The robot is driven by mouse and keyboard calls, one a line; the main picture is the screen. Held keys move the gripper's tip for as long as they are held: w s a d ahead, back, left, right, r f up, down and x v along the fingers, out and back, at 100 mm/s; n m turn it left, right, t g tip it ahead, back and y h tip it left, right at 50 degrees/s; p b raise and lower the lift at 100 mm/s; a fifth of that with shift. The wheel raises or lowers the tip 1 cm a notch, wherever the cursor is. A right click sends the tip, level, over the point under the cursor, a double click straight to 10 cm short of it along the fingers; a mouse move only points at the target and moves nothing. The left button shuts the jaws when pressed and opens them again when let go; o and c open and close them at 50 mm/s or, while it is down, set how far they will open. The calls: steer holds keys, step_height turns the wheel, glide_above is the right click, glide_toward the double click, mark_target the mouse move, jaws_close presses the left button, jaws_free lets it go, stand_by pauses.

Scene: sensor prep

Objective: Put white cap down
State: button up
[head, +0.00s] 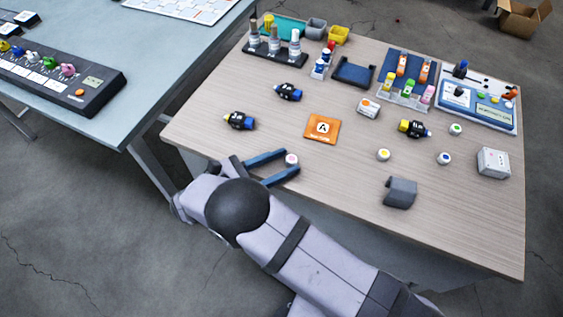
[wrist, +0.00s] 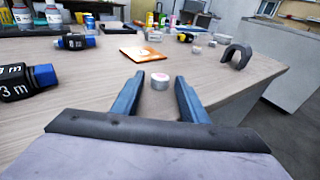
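A small white cap with a pink top (head: 291,159) sits on the wooden table, upright. My gripper (head: 289,161) is open, with its two blue fingers on either side of this cap near their tips. In the wrist view the same cap (wrist: 159,81) stands between the fingertips of my gripper (wrist: 159,79), with a gap to each finger. Other white caps on the table have a yellow top (head: 383,155), a green top (head: 455,129) and a blue top (head: 444,158).
An orange card marked A (head: 322,128) lies beyond the gripper. A grey curved holder (head: 400,192) stands near the front edge at right. The table between the holder and the gripper is clear.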

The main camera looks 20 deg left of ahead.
steer(key=f+b+v, duration=0.1)
steer(key=v, duration=0.6)
steer(key=shift+r+b, duration=0.3)
steer(key=shift+b, duration=0.1)
steer(key=shift+o, duration=0.7)
steer(key=shift+s, duration=0.2)
steer(key=shift+w+r, duration=0.1)
